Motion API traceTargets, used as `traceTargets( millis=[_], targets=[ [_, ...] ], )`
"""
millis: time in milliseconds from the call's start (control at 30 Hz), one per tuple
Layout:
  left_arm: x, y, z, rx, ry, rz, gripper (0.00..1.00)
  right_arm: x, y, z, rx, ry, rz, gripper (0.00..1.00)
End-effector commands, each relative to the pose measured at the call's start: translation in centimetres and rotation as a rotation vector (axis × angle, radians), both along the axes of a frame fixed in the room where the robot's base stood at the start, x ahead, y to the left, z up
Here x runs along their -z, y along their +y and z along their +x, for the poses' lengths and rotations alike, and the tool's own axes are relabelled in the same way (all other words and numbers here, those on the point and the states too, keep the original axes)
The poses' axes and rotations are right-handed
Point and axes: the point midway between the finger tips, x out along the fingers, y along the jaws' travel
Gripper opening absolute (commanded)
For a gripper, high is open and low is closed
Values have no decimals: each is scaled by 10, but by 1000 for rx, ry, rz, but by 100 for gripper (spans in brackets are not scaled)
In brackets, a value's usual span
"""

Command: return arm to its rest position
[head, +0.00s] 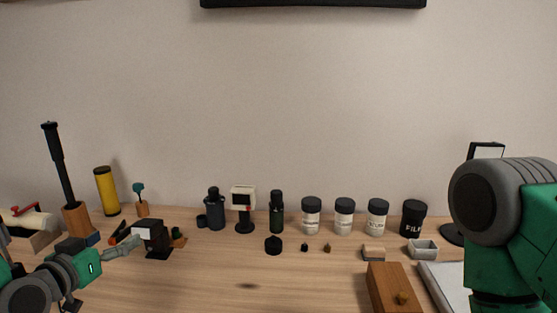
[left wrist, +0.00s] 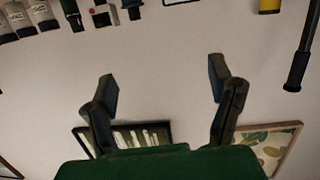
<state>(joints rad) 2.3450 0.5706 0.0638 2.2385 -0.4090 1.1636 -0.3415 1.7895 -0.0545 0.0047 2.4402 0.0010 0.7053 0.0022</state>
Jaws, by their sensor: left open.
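My left arm comes in at the lower left of the head view. Its gripper (head: 122,243) is above the left part of the wooden table (head: 215,285), in front of a small black stand (head: 152,238). In the left wrist view the gripper (left wrist: 163,84) has its two dark fingers wide apart with nothing between them. Behind them is the plain wall. A large green and grey link of my other arm (head: 505,215) fills the right edge of the head view. Its gripper is out of view.
Several bottles and jars, including a black film jar (head: 414,218), line the back. A yellow cylinder (head: 107,191) and a tall black pole (head: 60,165) stand at the left. A wooden box (head: 390,288) is at front right. The front middle is clear.

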Motion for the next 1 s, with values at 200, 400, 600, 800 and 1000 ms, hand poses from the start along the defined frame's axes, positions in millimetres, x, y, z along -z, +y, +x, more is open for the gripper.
traceTargets(
  millis=[200, 400, 600, 800, 1000],
  targets=[
    [91, -24, -43, 28, 279, -3, 76, 0, 0, -1, 0, 1, 0, 40],
    [200, -48, -138, 28, 683, 5, 76, 0, 0, 0, 0, 1, 0, 40],
    [269, -55, -250, -13, 1047, 33, 76, 0, 0, 0, 0, 1, 0, 40],
    [298, -53, -344, -68, 1315, 77, 76, 0, 0, 0, 0, 1, 0, 40],
    [335, -54, -366, -78, 1379, 109, 76, 34, 0, 0, 0, 1, 0, 40]
  ],
)
